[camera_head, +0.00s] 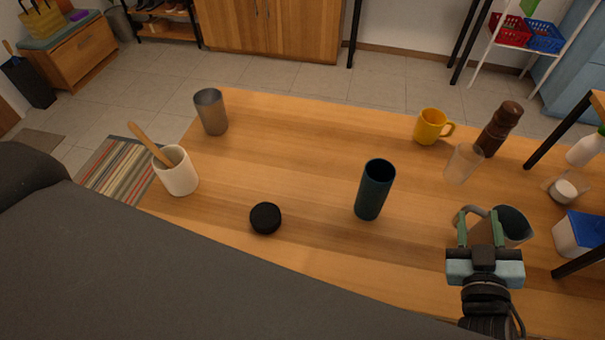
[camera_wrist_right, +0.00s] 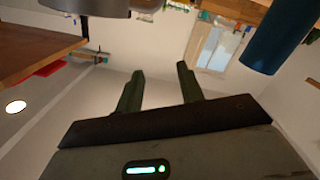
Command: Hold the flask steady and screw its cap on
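The flask (camera_head: 372,192) is a dark teal, open-topped cylinder standing upright on the wooden table, right of the middle. It also shows in the right wrist view (camera_wrist_right: 279,36) at the upper right. The black round cap (camera_head: 265,218) lies on the table to the left of the flask, apart from it. My right gripper (camera_head: 479,226) is at the right, in front of a grey pitcher and away from the flask. Its green fingers are apart with nothing between them in the right wrist view (camera_wrist_right: 158,88). My left gripper does not show.
A grey pitcher (camera_head: 513,226) stands close by my right gripper. A clear glass (camera_head: 462,163), yellow mug (camera_head: 430,127) and brown grinder (camera_head: 499,130) are behind. A white crock (camera_head: 177,172) and metal cup (camera_head: 211,112) stand left. Table between cap and flask is clear.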

